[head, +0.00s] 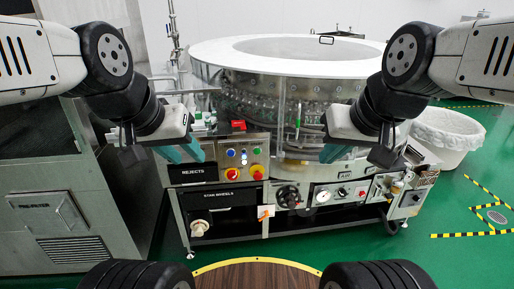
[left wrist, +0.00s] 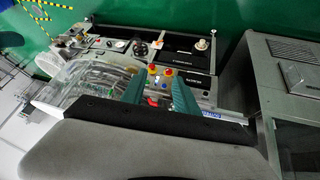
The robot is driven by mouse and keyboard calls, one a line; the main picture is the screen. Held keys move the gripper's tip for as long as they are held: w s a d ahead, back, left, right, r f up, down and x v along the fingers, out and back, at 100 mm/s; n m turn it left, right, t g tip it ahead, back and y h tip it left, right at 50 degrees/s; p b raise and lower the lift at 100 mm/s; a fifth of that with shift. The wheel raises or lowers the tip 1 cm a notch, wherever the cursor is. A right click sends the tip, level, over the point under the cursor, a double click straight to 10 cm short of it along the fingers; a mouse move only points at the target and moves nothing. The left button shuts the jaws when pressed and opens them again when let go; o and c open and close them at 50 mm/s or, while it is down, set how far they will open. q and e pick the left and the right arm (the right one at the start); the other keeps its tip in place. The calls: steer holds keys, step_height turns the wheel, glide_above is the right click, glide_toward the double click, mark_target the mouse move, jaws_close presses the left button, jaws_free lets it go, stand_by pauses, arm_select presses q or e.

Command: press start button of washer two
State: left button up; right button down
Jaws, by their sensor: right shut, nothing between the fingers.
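The rotary washer (head: 225,90) stands ahead, with a round white-rimmed top and clear walls. Button labels are too small to read, and no washer number is legible. The panel also shows in the left wrist view (left wrist: 160,78), between the teal fingers. My left gripper (head: 181,153) is open and empty, in front of and left of the panel. My right gripper (head: 334,153) is shut and empty, right of the panel.
A grey metal cabinet (head: 65,200) stands at the left. Below the buttons are drawers marked rejects (head: 193,172) and star wheels (head: 222,196). Gauges and knobs (head: 322,194) line the lower front. A white bin (head: 447,135) stands at right.

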arm_select(q)
steer(key=shift+c, duration=0.3)
jaws_close()
stand_by(1.3)
